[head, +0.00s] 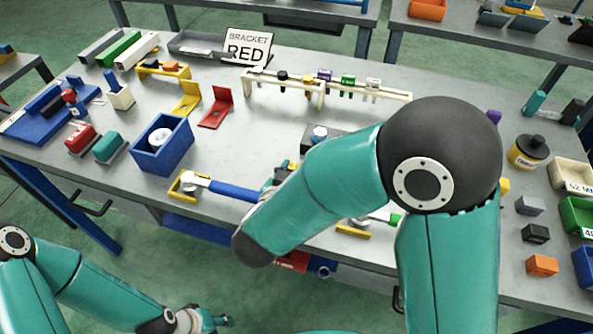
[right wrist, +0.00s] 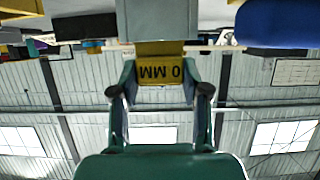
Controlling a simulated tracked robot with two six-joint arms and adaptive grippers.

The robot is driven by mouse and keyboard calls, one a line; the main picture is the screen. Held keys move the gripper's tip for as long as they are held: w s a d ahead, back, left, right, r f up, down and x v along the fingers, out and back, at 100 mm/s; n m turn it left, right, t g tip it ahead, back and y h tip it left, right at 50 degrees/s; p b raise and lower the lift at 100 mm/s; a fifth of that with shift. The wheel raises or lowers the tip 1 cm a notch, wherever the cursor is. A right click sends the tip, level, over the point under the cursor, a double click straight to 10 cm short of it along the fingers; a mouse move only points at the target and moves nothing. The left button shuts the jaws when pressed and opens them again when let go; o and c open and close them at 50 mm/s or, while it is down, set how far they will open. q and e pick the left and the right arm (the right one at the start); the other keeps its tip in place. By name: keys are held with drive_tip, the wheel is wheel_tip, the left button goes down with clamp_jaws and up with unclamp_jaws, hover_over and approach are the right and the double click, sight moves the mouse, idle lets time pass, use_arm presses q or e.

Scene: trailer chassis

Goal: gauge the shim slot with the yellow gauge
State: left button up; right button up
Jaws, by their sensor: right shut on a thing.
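The yellow gauge (right wrist: 160,72), with black "0 MM" lettering that reads upside down, is between the teal fingers of my right gripper (right wrist: 158,80) in the right wrist view. Its far end meets a pale grey block (right wrist: 150,20); whether it is inside a slot or only against it I cannot tell. In the head view my right forearm hides most of that gripper and the gauge. My left gripper (head: 215,321) is low at the bottom edge, in front of the table and away from the parts; its finger opening is unclear.
A blue-handled tool (head: 232,191) lies on the table left of my right forearm. A blue box (head: 163,158), a red bracket (head: 216,107) and a "BRACKET RED" sign (head: 247,47) stand farther left and back. A long rack (head: 300,90) crosses the middle. Bins stand at right.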

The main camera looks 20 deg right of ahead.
wheel_tip(320, 180, up, 8)
drive_tip(key=p, duration=0.7)
drive_tip(key=shift+p, duration=0.35)
idle(0.6)
